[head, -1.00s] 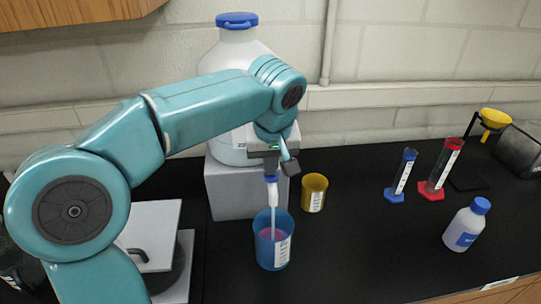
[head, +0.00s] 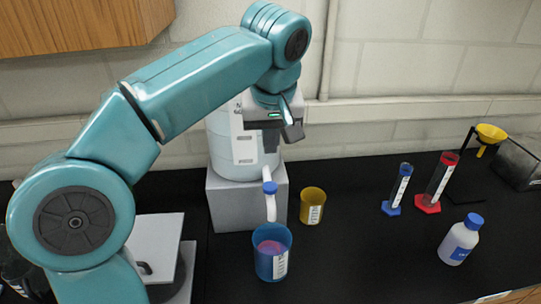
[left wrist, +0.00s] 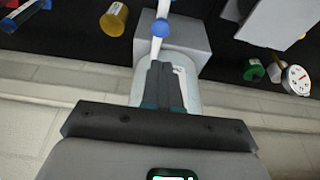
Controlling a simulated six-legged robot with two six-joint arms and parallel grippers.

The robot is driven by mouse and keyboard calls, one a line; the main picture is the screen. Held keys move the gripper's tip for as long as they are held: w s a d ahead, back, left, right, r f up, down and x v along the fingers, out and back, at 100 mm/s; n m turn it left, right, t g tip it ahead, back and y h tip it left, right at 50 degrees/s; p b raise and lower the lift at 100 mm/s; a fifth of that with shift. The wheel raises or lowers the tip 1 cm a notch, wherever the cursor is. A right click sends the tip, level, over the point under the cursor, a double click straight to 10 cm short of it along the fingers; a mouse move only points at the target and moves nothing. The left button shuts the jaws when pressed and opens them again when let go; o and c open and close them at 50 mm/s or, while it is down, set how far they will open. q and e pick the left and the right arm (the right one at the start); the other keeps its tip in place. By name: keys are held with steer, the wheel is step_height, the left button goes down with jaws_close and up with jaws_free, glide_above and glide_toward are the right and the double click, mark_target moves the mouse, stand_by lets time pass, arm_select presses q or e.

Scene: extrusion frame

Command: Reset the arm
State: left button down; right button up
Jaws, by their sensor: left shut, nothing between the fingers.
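My left arm (head: 195,85) comes in from the left and arches over the counter. Its gripper (head: 271,156) is in front of the large white carboy (head: 228,158), above the blue-topped white tap (head: 270,205). The fingers are shut and empty; they also show closed in the left wrist view (left wrist: 163,84), with the tap's blue knob (left wrist: 160,27) just past their tips. The gripper appears apart from the tap. Below the tap stands a blue beaker (head: 272,262) with pink liquid in it. The carboy's top is hidden behind my arm. My right gripper is not in view.
The carboy stands on a grey block (head: 222,207). A yellow cup (head: 312,208) is to its right. Farther right are blue (head: 398,190) and red-based (head: 437,185) cylinders, a blue-capped bottle (head: 460,240) and a yellow funnel (head: 490,133). The black counter (head: 360,255) is clear in the middle.

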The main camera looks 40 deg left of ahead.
arm_select(q)
steer(key=shift+v, duration=1)
steer(key=shift+s+f, duration=0.15)
